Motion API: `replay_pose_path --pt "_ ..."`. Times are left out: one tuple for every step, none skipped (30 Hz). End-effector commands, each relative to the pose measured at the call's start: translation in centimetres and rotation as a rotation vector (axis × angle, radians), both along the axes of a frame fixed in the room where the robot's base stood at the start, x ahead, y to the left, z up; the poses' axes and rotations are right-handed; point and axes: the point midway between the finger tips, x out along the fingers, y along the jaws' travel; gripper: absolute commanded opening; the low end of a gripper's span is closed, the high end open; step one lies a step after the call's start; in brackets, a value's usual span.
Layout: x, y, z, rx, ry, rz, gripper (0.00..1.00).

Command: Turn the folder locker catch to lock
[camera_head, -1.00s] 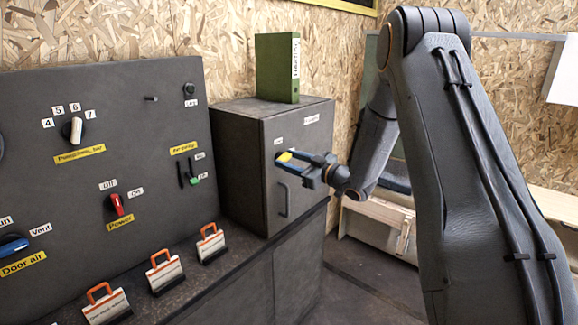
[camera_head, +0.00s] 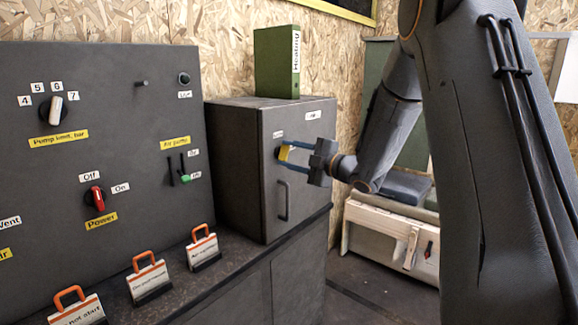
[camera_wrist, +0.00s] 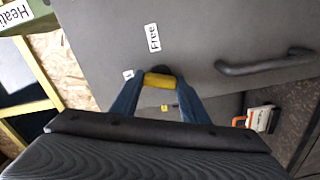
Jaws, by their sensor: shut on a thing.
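The folder locker (camera_head: 243,165) is a dark grey box on the counter with a green folder standing on top. Its yellow catch (camera_head: 284,152) is on the upper left of the door, above the handle (camera_head: 283,200). My gripper (camera_head: 287,153) is shut on the catch, with its blue fingers on either side. The wrist view also shows the yellow catch (camera_wrist: 160,80) between the blue fingertips. There a label reading "Free" (camera_wrist: 152,37) is near the catch, and another small label is partly hidden. The door looks closed.
The green folder (camera_head: 276,62) is marked "Heating". A grey panel (camera_head: 120,130) with knobs and switches stands to the left. Several orange-handled tags (camera_head: 202,247) stand on the counter. A pale wooden chest (camera_head: 385,235) is on the floor behind my arm.

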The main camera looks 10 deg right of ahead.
Motion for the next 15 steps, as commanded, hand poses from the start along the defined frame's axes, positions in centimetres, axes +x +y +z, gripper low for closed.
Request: replay_pose_path --pt "0.11 0.02 -0.35 -0.031 -0.026 0.001 0.18" --pt "0.10 0.02 -0.34 -0.051 -0.042 0.001 0.18" --pt "0.10 0.02 -0.38 -0.077 -0.061 0.000 0.18" --pt "0.09 0.03 -0.37 -0.094 -0.074 0.000 0.18" --pt "0.08 0.03 -0.34 -0.111 -0.089 0.000 0.18" --pt "0.07 0.04 -0.32 -0.132 -0.105 0.000 0.18" --pt "0.05 0.05 -0.33 -0.147 -0.117 0.000 0.18" --pt "0.05 0.05 -0.32 -0.162 -0.129 0.000 0.18" --pt "0.03 0.06 -0.27 -0.180 -0.143 0.000 0.18" --pt "0.03 0.07 -0.24 -0.193 -0.154 0.001 0.18" --pt "0.02 0.07 -0.24 -0.206 -0.162 0.001 0.18" --pt "0.02 0.08 -0.25 -0.219 -0.173 0.001 0.18" --pt "0.01 0.08 -0.25 -0.229 -0.181 0.001 0.18" --pt "0.00 0.08 -0.22 -0.239 -0.188 0.001 0.18" --pt "0.00 0.08 -0.19 -0.249 -0.196 0.001 0.18"
